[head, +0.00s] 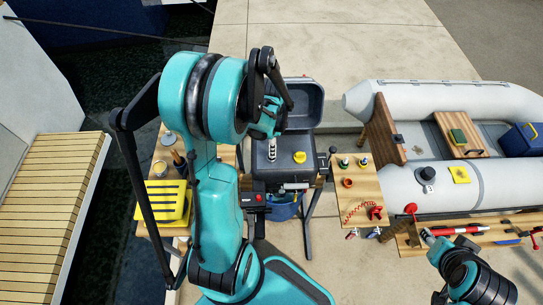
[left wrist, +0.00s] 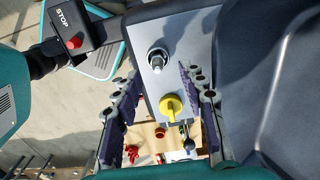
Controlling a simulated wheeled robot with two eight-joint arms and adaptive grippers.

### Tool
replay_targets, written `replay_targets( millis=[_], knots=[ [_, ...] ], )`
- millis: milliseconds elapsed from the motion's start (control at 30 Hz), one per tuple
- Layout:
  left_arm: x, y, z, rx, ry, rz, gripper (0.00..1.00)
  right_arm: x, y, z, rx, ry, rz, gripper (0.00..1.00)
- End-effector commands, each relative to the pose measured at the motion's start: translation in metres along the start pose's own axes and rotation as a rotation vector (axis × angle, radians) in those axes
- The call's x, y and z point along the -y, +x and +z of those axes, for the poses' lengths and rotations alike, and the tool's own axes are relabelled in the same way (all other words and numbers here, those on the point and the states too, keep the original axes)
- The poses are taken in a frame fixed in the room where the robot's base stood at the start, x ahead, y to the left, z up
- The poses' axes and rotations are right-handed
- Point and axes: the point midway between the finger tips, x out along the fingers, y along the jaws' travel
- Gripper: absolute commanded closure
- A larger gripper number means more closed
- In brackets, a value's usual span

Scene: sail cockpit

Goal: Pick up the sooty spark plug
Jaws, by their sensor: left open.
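A spark plug with a metal and dark body stands in the grey top plate (left wrist: 172,30) of an engine block. It shows in the left wrist view (left wrist: 157,57) and as a small pale upright piece in the head view (head: 271,149). My left gripper (left wrist: 157,72) is open, with one finger on each side of the plate and the plug just beyond and between the tips. I see no contact with the plug. In the head view my left gripper (head: 268,122) is partly hidden by its own arm above the engine. My right arm is at the lower right; its finger state is unclear.
A yellow knob (left wrist: 172,107) sits on the same plate, close to the plug. The dark engine cover (head: 298,100) stands open behind. A small wooden table (head: 358,190) with coloured parts stands to the right. A yellow tray (head: 163,202) is at left, a dinghy (head: 430,190) at right.

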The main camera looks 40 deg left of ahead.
Motion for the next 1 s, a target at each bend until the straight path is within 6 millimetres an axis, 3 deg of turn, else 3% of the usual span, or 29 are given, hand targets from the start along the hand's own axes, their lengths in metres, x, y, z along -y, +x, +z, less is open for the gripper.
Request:
replay_targets(
  millis=[200, 500, 667, 1000],
  knots=[
    [-0.002, 0.034, 0.001, 0.000, -0.001, -0.001, 0.59, 0.000, 0.008, 0.005, 0.000, 0.000, 0.000, 0.60],
    [-0.003, 0.038, 0.001, 0.000, -0.001, -0.001, 0.59, 0.000, 0.008, 0.005, 0.000, 0.000, 0.000, 0.60],
    [-0.003, 0.038, 0.001, 0.000, -0.001, -0.001, 0.98, 0.000, 0.008, 0.005, 0.000, 0.000, 0.000, 0.60],
    [-0.003, 0.038, 0.001, 0.000, -0.001, -0.001, 1.00, 0.000, 0.008, 0.005, 0.000, 0.000, 0.000, 0.60]
  ],
)
